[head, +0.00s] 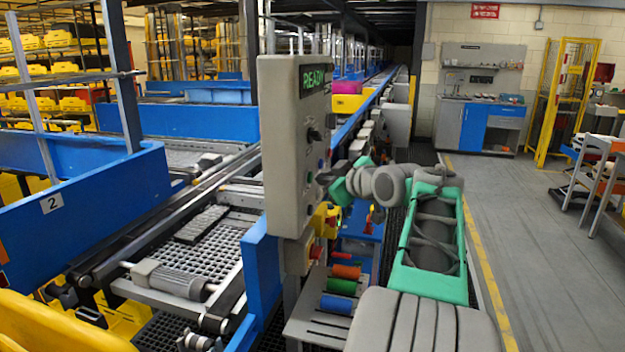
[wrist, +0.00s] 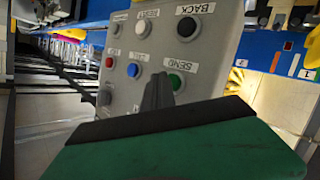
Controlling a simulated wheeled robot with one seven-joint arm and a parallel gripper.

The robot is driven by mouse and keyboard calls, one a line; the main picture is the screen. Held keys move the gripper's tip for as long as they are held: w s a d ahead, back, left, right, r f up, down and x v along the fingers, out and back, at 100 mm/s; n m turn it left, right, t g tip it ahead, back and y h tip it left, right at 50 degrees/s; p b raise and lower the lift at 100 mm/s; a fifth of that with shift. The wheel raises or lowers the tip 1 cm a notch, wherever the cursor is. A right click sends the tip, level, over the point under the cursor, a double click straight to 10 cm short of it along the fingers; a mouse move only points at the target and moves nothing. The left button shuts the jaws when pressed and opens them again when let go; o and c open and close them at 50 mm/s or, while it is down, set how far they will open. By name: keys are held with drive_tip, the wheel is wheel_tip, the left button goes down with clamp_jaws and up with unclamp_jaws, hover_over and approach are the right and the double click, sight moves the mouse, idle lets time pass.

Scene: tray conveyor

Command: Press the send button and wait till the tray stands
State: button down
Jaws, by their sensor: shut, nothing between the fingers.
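A grey control box (head: 285,150) stands in the middle of the head view, with READY in green on its display (head: 316,80). Its face fills the upper wrist view (wrist: 215,60). In the head view my gripper (head: 327,178) is at the box's right side. A yellow tray (head: 346,104) with something magenta in it is on the line behind the box.
The box also has a black BACK button (wrist: 187,27), a blue button (wrist: 133,70) and a red button (wrist: 109,62). Coloured rollers (head: 341,287) sit below my arm. A blue-sided conveyor (head: 200,130) lies left. The grey floor (head: 540,240) right of the yellow line is open.

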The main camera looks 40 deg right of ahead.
drive_tip(key=shift+w+a, duration=0.35)
drive_tip(key=shift+w, duration=0.05)
idle(0.6)
drive_tip(key=shift+d+b, duration=0.1)
drive_tip(key=shift+b, duration=0.2)
drive_tip(key=shift+s+d, duration=0.5)
drive_tip(key=shift+s, duration=0.2)
